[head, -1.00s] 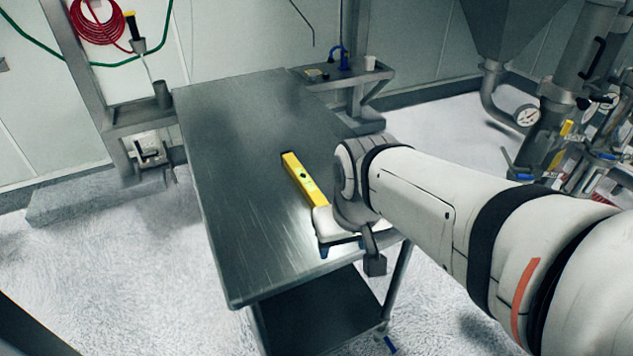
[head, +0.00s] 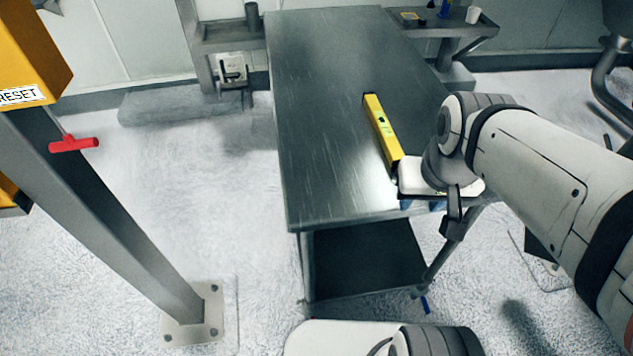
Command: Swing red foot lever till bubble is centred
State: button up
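A yellow spirit level (head: 382,130) lies on the steel table (head: 325,110), near its right edge. Its green vial is visible, but the bubble is too small to read. A small blue lever (head: 425,305) shows at the foot of the table's near right leg. I see no red foot lever in this view; other table feet are hidden or out of frame. My gripper (head: 420,204) is at the table's near right corner, just below the near end of the level.
A grey post (head: 110,220) with a yellow RESET box (head: 30,55) and a red T-handle (head: 73,144) stands at the left. A dark lower shelf (head: 365,260) is under the table. A side shelf (head: 440,28) stands behind. White floor left of the table is open.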

aim_at(311, 315)
jog(key=k, duration=1.7)
jog(key=u, duration=0.4)
jog(key=i, duration=1)
